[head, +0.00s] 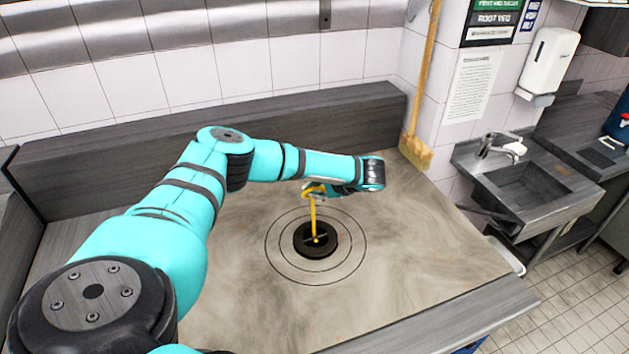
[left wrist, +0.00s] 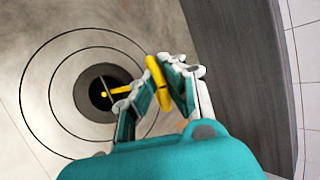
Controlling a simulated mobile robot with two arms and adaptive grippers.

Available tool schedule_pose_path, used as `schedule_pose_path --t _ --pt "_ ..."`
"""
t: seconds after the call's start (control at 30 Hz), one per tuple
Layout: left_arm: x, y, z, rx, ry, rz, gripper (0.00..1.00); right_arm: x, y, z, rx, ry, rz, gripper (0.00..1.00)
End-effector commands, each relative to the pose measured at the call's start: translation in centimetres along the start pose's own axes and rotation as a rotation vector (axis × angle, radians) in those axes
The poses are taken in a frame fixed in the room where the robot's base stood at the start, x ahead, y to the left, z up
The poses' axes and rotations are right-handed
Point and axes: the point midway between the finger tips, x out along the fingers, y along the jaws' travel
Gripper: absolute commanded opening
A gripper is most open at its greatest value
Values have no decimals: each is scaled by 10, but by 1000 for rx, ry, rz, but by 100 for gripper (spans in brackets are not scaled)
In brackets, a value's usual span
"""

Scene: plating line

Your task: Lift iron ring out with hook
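The yellow hook (head: 314,218) hangs nearly upright below my left gripper (head: 318,190). My left gripper is shut on the hook's yellow handle, which shows between the fingers in the left wrist view (left wrist: 158,82). The hook's lower end reaches the dark round centre of the stove top. The dark iron ring (head: 329,246) is there, also in the left wrist view (left wrist: 84,98), with a thin bar across its middle. I cannot tell whether the ring is raised or flush, or whether the hook's tip has caught the bar. My right gripper is out of view.
The scuffed metal stove top (head: 420,235) has circular lines around the centre and is otherwise clear. A dark raised ledge (head: 110,150) runs along its back. A broom (head: 415,150) leans at the back right corner. A sink (head: 535,190) stands to the right.

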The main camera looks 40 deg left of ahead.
Motion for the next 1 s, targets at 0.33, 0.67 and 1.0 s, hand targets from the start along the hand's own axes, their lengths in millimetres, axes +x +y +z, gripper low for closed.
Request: schedule_pose_path --t 0.33,0.67,1.0 --pt "-10 -12 4 -4 2 -4 0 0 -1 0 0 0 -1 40" --pt "-19 -22 8 -5 2 -4 0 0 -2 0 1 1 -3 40" --pt "-28 -31 12 -4 3 -4 0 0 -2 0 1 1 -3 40"
